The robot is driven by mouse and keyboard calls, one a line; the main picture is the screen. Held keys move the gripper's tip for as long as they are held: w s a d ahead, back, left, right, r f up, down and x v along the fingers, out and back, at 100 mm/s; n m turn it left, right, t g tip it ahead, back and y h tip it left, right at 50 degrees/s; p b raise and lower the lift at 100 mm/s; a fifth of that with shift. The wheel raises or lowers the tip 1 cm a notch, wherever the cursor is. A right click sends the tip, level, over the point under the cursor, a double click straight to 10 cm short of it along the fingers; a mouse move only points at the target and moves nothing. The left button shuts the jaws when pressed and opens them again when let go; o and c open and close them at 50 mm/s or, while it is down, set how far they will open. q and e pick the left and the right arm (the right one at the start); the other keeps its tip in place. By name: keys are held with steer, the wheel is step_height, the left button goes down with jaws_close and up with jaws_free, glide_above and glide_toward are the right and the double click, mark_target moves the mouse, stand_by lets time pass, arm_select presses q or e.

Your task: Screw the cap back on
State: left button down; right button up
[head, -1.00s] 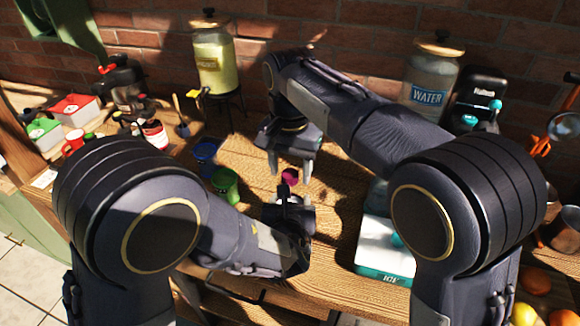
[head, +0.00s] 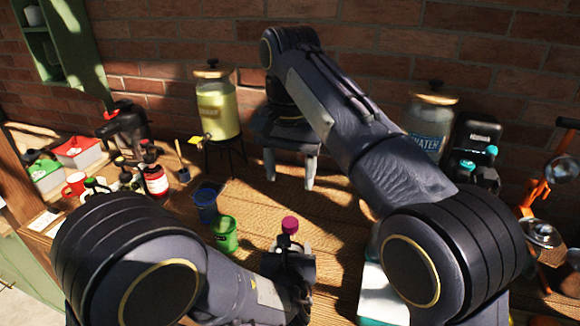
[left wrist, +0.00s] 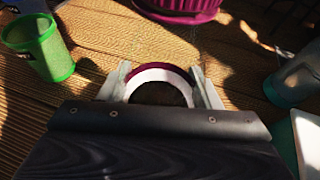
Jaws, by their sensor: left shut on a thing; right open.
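A magenta cap (head: 290,224) shows just above my left gripper (head: 288,252) in the head view. In the left wrist view the ridged magenta cap (left wrist: 178,10) is at the top edge, partly cut off. My left gripper (left wrist: 162,85) is shut on a round thing with a magenta and white rim (left wrist: 160,75), apparently the bottle. Its body is mostly hidden in the head view. I cannot tell how firmly the cap sits on it. My right gripper (head: 289,180) is open and empty, above and beyond the cap, clear of it.
A green cup (head: 226,235) and a blue cup (head: 207,205) stand left of my left gripper. A white box (head: 380,300) is at the right, partly behind my right arm. Jars stand along the brick wall. Wood beyond the cap is clear.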

steer(key=shift+r, duration=0.35)
arm_select(q)
steer(key=shift+c, duration=1.9)
jaws_free()
steer(key=v, duration=0.8)
arm_select(e)
steer(key=shift+f, duration=0.2)
arm_select(q)
steer(key=shift+f, duration=0.1)
